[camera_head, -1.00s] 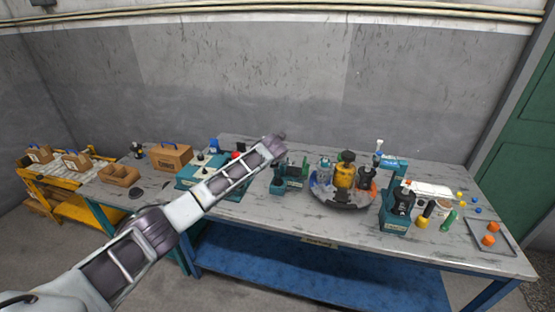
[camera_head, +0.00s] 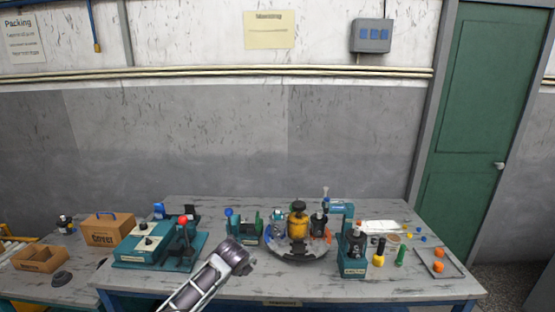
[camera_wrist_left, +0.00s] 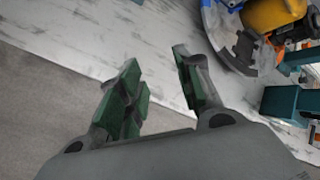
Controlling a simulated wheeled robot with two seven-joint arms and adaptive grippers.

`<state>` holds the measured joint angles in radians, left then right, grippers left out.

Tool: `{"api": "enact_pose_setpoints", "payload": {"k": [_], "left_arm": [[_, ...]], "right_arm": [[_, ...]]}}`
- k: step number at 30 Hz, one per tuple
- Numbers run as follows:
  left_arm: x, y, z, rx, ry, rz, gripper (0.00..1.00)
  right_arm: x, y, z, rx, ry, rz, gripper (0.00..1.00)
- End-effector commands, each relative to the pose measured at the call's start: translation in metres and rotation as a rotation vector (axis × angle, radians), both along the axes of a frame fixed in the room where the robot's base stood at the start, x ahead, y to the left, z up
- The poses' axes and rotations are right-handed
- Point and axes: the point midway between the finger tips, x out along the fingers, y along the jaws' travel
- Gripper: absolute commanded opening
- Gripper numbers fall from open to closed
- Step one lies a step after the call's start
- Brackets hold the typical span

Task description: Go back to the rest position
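My left arm (camera_head: 215,275) reaches in from the bottom of the head view, with its wrist end over the front part of the workbench (camera_head: 400,287). The fingers are hidden in that view. In the left wrist view my left gripper (camera_wrist_left: 157,62) is open, with green-padded fingers apart and nothing between them. It is above the bench's edge, with floor below on the left. A round grey tray (camera_head: 297,255) with a yellow motor part (camera_head: 298,222) stands on the bench, right of my wrist. My right gripper is in neither view.
A teal press-like fixture (camera_head: 160,250) with a red knob stands left of my wrist. A teal holder (camera_head: 353,262) and a flat tray with orange parts (camera_head: 438,268) are at the right.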

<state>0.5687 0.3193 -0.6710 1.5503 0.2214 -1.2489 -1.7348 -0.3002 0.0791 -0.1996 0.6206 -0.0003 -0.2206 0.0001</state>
Motion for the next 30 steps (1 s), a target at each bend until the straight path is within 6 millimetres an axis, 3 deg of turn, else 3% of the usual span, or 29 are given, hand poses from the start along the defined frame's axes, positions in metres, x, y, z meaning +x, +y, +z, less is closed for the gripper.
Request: {"api": "enact_pose_setpoints", "payload": {"k": [14,30], "left_arm": [[-0.086,-0.016,-0.036,-0.324,0.118,0.331,0.35],[-0.179,-0.001,-0.057,-0.631,0.239,0.788,0.35]], "right_arm": [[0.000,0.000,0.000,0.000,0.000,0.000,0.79],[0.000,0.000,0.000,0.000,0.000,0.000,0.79]]}}
